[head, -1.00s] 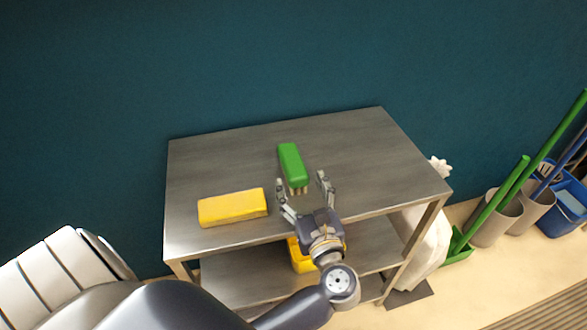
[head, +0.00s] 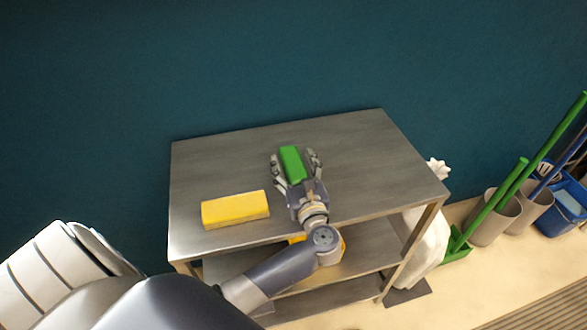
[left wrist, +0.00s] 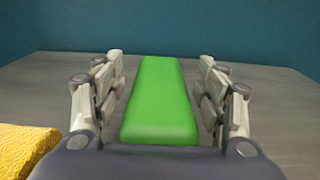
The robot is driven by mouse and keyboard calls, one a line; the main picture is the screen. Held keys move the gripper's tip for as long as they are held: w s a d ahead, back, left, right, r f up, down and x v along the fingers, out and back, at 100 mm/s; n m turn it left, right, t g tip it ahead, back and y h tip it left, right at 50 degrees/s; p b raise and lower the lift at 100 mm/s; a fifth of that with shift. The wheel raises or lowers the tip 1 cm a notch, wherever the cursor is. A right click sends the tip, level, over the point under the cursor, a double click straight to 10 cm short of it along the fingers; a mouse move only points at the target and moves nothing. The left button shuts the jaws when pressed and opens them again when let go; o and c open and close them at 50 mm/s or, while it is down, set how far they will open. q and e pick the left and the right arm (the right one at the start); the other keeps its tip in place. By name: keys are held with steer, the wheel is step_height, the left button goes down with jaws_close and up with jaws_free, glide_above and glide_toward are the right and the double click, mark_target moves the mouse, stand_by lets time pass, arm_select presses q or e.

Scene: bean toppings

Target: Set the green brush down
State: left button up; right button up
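The green brush (head: 292,163) lies on the top of the metal table (head: 370,150), its green back facing up. My left gripper (head: 295,160) is around it, with one finger on each side. In the left wrist view the green brush (left wrist: 160,100) fills the middle between the two fingers of the gripper (left wrist: 160,85). A gap shows on both sides, so the fingers are open and apart from the brush. The bristles are hidden from view. My right gripper is not in view.
A yellow sponge (head: 235,209) lies on the table left of the gripper, and its edge shows in the left wrist view (left wrist: 22,145). A yellow object (head: 338,247) is on the lower shelf. Brooms and bins (head: 495,215) stand at the right. The table's right side is clear.

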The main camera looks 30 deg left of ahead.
arm_select(q)
steer(key=c, duration=1)
steer(key=shift+c, duration=0.4)
steer(key=shift+r, duration=0.1)
